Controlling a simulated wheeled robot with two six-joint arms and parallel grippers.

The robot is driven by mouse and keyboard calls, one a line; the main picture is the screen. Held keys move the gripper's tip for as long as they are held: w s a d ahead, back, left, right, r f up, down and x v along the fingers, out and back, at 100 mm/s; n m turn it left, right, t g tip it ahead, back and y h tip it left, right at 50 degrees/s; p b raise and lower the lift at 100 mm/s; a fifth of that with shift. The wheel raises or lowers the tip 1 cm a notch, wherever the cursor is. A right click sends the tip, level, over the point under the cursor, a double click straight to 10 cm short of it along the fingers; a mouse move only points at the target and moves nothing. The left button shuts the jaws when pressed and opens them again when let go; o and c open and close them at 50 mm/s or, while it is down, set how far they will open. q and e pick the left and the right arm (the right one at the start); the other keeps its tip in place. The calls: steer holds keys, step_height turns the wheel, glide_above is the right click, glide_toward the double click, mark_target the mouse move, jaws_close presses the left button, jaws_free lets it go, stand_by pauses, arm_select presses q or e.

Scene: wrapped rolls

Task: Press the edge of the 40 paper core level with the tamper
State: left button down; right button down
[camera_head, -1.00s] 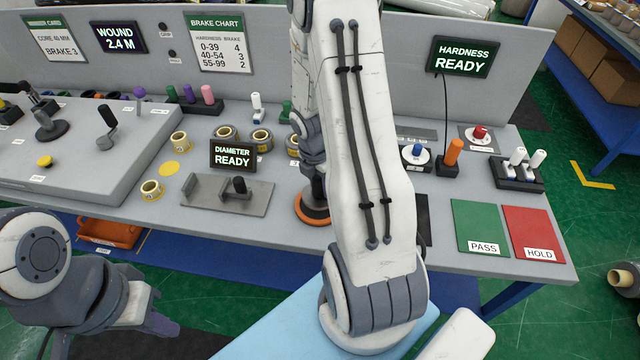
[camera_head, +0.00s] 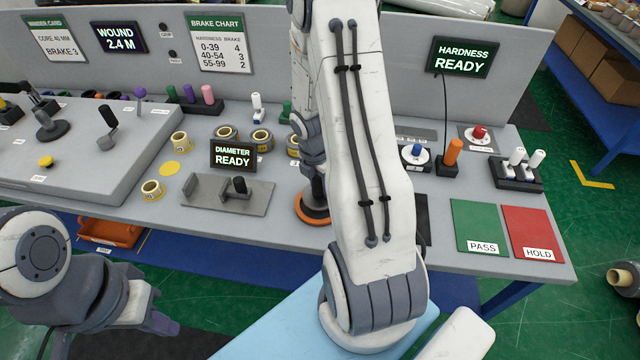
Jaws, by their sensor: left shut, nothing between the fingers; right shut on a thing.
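My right arm crosses the middle of the head view and hides much of the table behind it. My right gripper (camera_head: 315,186) points down, partly hidden, shut on what looks like the dark handle of the tamper. An orange-rimmed round base (camera_head: 312,209) shows directly below it, on or just above the table. Yellow-edged paper cores stand to the left: one in front (camera_head: 152,190), one behind (camera_head: 181,142). Their size labels are too small to read, so I cannot tell which is the 40. Nothing shows under the orange base. My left gripper (camera_head: 160,318) is shut and empty, low in front of the table.
A grey diameter gauge (camera_head: 225,196) with a READY sign lies left of the orange base. Wrapped rolls (camera_head: 262,140) stand behind it. Green PASS (camera_head: 481,228) and red HOLD (camera_head: 533,234) pads lie at the right. A grey console (camera_head: 75,150) fills the table's left.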

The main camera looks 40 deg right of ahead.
steer(key=shift+f, duration=0.1)
stand_by(0.5)
step_height(320, 180, up, 8)
steer(key=p, duration=0.8)
steer(key=shift+p, duration=0.4)
step_height(320, 180, up, 5)
steer(key=p, duration=0.5)
steer(key=shift+p, duration=0.3)
